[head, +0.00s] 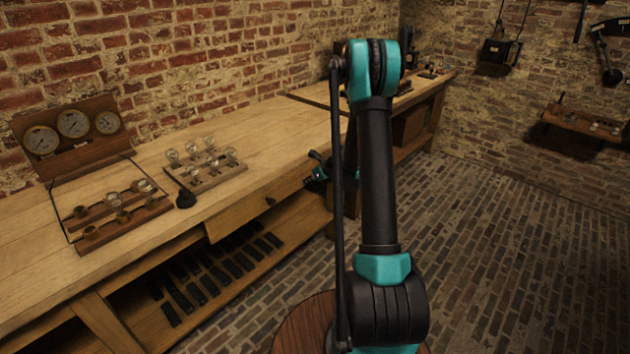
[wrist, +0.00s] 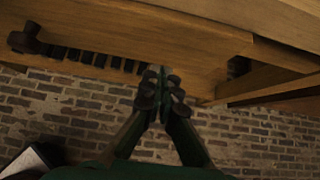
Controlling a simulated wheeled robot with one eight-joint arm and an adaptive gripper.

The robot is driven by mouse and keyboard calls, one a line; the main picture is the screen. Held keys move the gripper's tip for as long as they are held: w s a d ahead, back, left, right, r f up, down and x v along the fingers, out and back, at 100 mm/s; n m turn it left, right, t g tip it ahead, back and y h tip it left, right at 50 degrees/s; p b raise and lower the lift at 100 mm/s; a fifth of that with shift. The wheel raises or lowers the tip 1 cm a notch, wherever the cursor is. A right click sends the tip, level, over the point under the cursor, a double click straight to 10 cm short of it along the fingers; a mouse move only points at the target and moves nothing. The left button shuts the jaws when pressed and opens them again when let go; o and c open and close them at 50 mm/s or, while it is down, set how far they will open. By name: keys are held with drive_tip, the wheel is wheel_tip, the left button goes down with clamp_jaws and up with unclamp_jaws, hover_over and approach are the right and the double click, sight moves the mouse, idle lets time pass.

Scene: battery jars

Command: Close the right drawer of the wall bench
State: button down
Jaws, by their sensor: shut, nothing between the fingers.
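The right drawer (head: 248,211) has a plain wooden front under the bench top, with a small dark knob (head: 270,201). In the wrist view its front (wrist: 130,35) runs across the top, and the knob (wrist: 24,40) is at the far left. How far the drawer stands out is hard to tell. My gripper (head: 318,172) is beside the right end of the drawer front, partly hidden by my arm in the head view. In the wrist view my gripper (wrist: 161,84) is shut and empty, its tips close to the drawer front's lower edge; contact cannot be told.
The wooden wall bench (head: 120,240) carries a gauge box (head: 72,135), a stand of jars (head: 205,165) and a rack (head: 115,212). Dark bars (head: 215,272) lie on the shelf below the drawer. The brick floor (head: 500,240) at right is clear.

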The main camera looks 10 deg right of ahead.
sight(298, 171)
drive_tip(key=shift+w+a, duration=0.8)
drive_tip(key=shift+w, duration=0.15)
drive_tip(key=shift+w+a+r, duration=0.1)
drive_tip(key=shift+w+a, duration=0.6)
drive_tip(key=shift+w, duration=0.3)
drive_tip(key=shift+w+a, duration=0.65)
drive_tip(key=shift+w, duration=0.35)
